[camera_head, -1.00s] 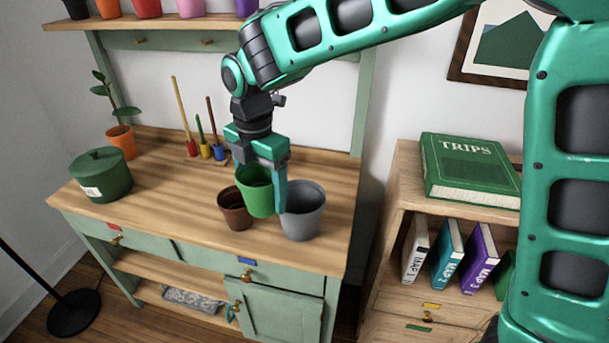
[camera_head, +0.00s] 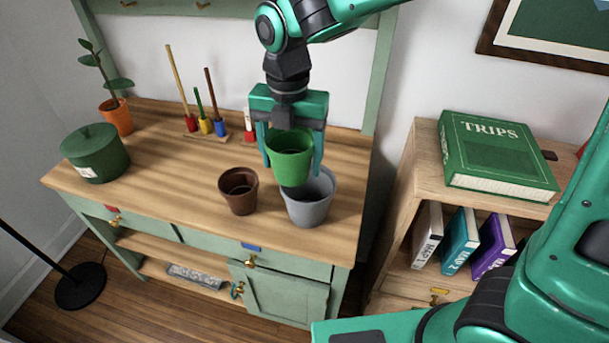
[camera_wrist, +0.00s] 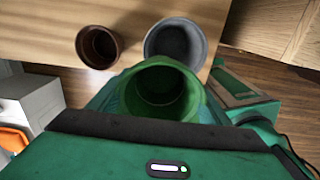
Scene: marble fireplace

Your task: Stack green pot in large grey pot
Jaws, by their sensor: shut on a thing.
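The green pot (camera_head: 289,160) is upright between the fingers of my gripper (camera_head: 291,155), which is shut on it. In the head view it is above the large grey pot (camera_head: 309,205) and hides part of its rim and opening. The grey pot stands upright on the wooden bench top and looks empty in the wrist view (camera_wrist: 174,42). In the wrist view the green pot (camera_wrist: 160,92) sits below the grey pot in the picture, with its open top facing the camera. I cannot tell whether the two pots touch.
A small brown pot (camera_head: 239,190) stands just left of the grey pot. A lidded green pot (camera_head: 95,152), an orange plant pot (camera_head: 117,116) and a tool stand (camera_head: 205,137) are farther left. A bookshelf (camera_head: 427,160) stands right.

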